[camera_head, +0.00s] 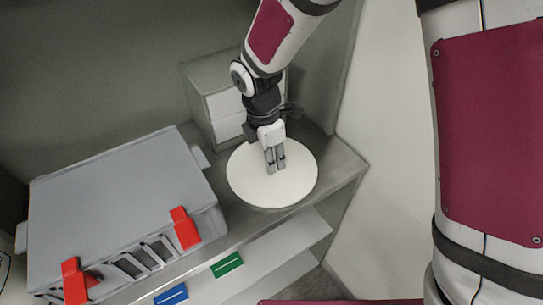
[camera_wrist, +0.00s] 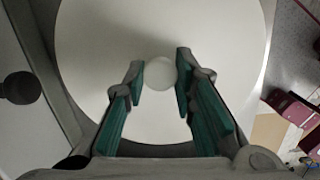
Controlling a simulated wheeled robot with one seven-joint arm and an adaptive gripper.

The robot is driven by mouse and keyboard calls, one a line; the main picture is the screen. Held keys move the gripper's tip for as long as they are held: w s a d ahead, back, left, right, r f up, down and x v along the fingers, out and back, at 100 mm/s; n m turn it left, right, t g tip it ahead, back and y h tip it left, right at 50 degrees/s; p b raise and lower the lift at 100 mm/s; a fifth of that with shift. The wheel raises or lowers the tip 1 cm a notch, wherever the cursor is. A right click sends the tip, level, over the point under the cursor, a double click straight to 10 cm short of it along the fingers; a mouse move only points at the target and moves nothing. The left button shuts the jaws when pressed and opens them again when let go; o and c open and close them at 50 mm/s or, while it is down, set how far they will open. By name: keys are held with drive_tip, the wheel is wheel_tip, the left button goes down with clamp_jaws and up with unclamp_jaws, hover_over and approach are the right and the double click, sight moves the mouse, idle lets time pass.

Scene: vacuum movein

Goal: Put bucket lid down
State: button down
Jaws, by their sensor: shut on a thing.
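The bucket lid (camera_head: 245,186) is a round white disc over the right part of the metal shelf in the head view. It fills much of the wrist view (camera_wrist: 110,40), with a small round pale knob (camera_wrist: 160,73) at its middle. My gripper (camera_head: 275,166) points down at the lid's centre and is shut on the knob, with one finger on each side of it in the wrist view (camera_wrist: 161,76). The lid looks roughly level. I cannot tell whether it touches the surface below. No bucket shows under it.
A large grey case (camera_head: 120,205) with red latches (camera_head: 185,229) stands left of the lid. A pale grey drawer box (camera_head: 222,105) stands behind it. A white wall (camera_head: 385,130) is close on the right. Blue (camera_head: 171,296) and green (camera_head: 227,265) labels mark the front below the shelf.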

drive_tip(key=c, duration=1.3)
unclamp_jaws()
drive_tip(key=shift+f, duration=0.15)
drive_tip(key=r, duration=0.4)
drive_tip(key=a+r, duration=0.1)
drive_tip(key=r, duration=0.7)
drive_tip(key=shift+s+a+r+p, duration=0.15)
drive_tip(key=shift+s+p, duration=0.15)
drive_tip(key=shift+s, duration=0.05)
